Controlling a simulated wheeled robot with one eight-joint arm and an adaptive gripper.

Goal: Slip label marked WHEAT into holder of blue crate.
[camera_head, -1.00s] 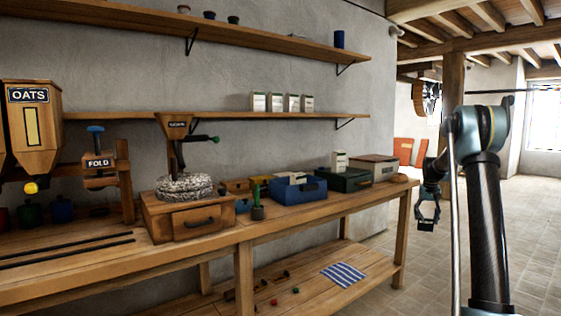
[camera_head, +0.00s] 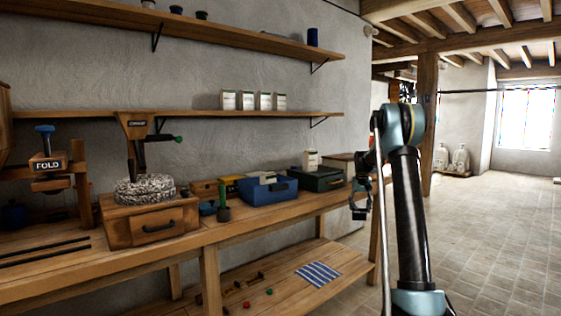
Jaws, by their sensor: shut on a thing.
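The blue crate (camera_head: 257,195) stands on the wooden bench, among other boxes. A dark fitting shows on its front; I cannot tell whether it is a handle or the label holder. My gripper (camera_head: 360,209) hangs at the bench's right end, to the right of the blue crate and apart from it. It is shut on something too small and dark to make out. No label marked WHEAT can be read in this view.
A dark green box (camera_head: 322,183) stands between the blue crate and my gripper. A stone mill with a drawer (camera_head: 155,228) and a green-topped object (camera_head: 224,203) stand left of the crate. A striped cloth (camera_head: 317,274) lies on the lower shelf. The floor (camera_head: 490,240) at right is clear.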

